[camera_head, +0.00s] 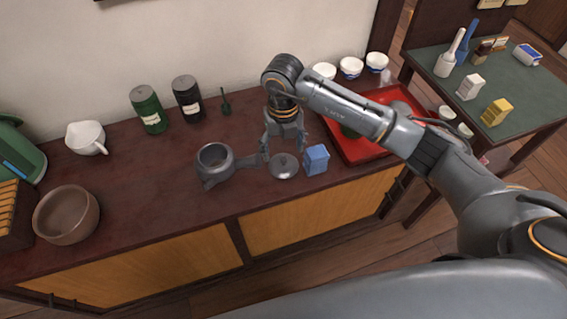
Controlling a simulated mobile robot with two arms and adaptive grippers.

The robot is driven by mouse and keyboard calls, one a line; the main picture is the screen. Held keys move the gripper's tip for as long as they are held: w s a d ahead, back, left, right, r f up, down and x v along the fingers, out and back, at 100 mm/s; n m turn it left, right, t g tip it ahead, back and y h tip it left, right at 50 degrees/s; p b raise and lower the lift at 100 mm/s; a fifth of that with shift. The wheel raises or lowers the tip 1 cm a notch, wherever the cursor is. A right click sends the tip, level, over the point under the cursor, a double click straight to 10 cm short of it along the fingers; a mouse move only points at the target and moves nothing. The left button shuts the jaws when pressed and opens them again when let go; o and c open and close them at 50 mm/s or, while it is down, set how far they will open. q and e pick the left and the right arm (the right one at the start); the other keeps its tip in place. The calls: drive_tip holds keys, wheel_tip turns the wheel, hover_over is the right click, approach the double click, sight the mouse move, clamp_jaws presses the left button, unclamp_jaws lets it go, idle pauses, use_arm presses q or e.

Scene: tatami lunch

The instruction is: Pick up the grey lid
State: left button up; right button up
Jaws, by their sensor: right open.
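The grey lid (285,167) is a small round disc with a knob on top. It lies on the dark red counter (150,190) near its front edge, between a grey pot (214,160) with a side handle and a blue box (316,160). My right gripper (285,148) is open and points down just behind and above the lid, its fingers spread. I cannot tell whether a fingertip touches the lid or the pot's handle. My left gripper is not in view.
A red tray (345,150) lies right of the blue box, partly behind my right arm. Green (148,108) and black (187,97) canisters stand at the wall. A brown bowl (66,214) and white pitcher (86,137) are at left. The counter's middle left is clear.

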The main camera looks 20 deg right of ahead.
sight(283, 158)
drive_tip(key=f, duration=0.5)
drive_tip(key=shift+w+d+f+p, duration=0.15)
drive_tip(key=shift+w+f+p, duration=0.15)
drive_tip(key=shift+p, duration=0.1)
drive_tip(key=shift+c, duration=0.4)
